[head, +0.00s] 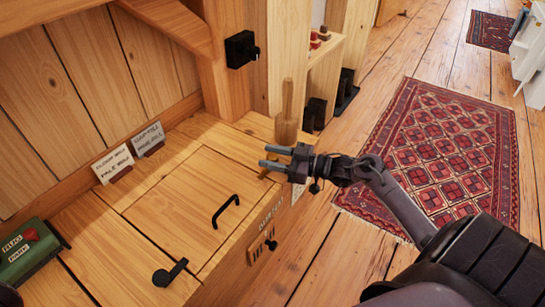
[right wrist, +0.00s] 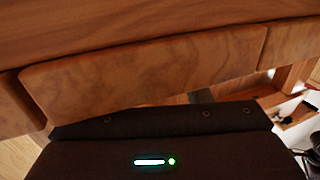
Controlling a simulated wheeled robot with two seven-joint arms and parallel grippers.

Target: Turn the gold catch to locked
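A small gold-brown piece that looks like the gold catch (head: 266,173) shows in the head view at the right end of the wooden bench top, just below my right gripper's fingers. It is partly hidden, and I cannot tell which way it is turned. My right gripper (head: 264,156) points left over it with its two grey fingers apart and nothing between them. I cannot tell whether a finger touches the catch. The right wrist view shows wood close up and no fingertips. My left gripper is not in view.
A hatch (head: 177,200) with a black handle (head: 226,209) is set in the bench. A wooden peg (head: 287,112) stands right behind my gripper. A black latch (head: 171,273), label cards (head: 112,164) and a green box (head: 30,253) are nearby. Floor and red rug (head: 440,150) lie right.

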